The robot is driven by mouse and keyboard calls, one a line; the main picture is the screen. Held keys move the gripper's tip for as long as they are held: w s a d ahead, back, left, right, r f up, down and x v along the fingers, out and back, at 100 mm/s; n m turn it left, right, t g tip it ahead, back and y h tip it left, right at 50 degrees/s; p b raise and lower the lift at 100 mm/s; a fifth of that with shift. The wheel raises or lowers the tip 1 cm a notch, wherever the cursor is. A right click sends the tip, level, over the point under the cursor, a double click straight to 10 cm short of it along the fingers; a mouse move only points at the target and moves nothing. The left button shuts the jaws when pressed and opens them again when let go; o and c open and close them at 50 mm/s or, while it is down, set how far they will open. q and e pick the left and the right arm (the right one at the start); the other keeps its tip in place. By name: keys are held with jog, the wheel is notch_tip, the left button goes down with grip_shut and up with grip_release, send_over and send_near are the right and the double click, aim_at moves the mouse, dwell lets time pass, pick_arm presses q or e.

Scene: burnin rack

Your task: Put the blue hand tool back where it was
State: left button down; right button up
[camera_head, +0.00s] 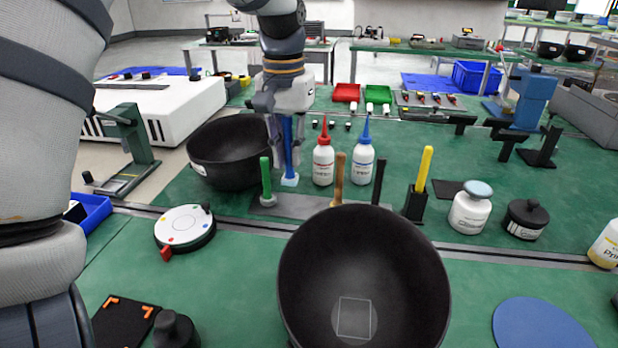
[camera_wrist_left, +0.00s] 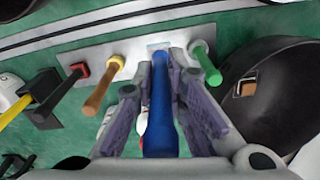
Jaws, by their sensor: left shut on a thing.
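The blue hand tool (camera_head: 288,145) is upright in my left gripper (camera_head: 287,150), which is shut around its handle. Its light-blue lower end points down near the grey tool rack plate (camera_head: 321,209); I cannot tell whether it touches the plate. In the left wrist view the blue handle (camera_wrist_left: 160,115) stands between the fingers of the left gripper (camera_wrist_left: 165,95). There its far end lines up between the green-handled tool (camera_wrist_left: 205,65) and the brown-handled tool (camera_wrist_left: 103,88) on the plate (camera_wrist_left: 135,45). My right gripper is not in view.
A black bowl (camera_head: 228,150) stands left of the tool, and a large black bowl (camera_head: 300,270) is in front. Two squeeze bottles, a white one (camera_head: 323,163) and another (camera_head: 361,165), stand close on the right. Black-handled (camera_head: 381,180) and yellow-handled (camera_head: 423,170) tools stand farther right.

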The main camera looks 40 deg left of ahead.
pick_arm(q)
jog(key=w+f, duration=0.1)
jog(key=f, duration=0.1)
jog(key=w+f, duration=0.1)
jog(key=f, duration=0.2)
jog(key=w+f+b, duration=0.1)
jog(key=f, duration=0.2)
jog(key=shift+w+f, duration=0.1)
jog(key=shift+w, duration=0.25)
jog(key=c, duration=1.6)
grip_release()
notch_tip(320, 180, up, 12)
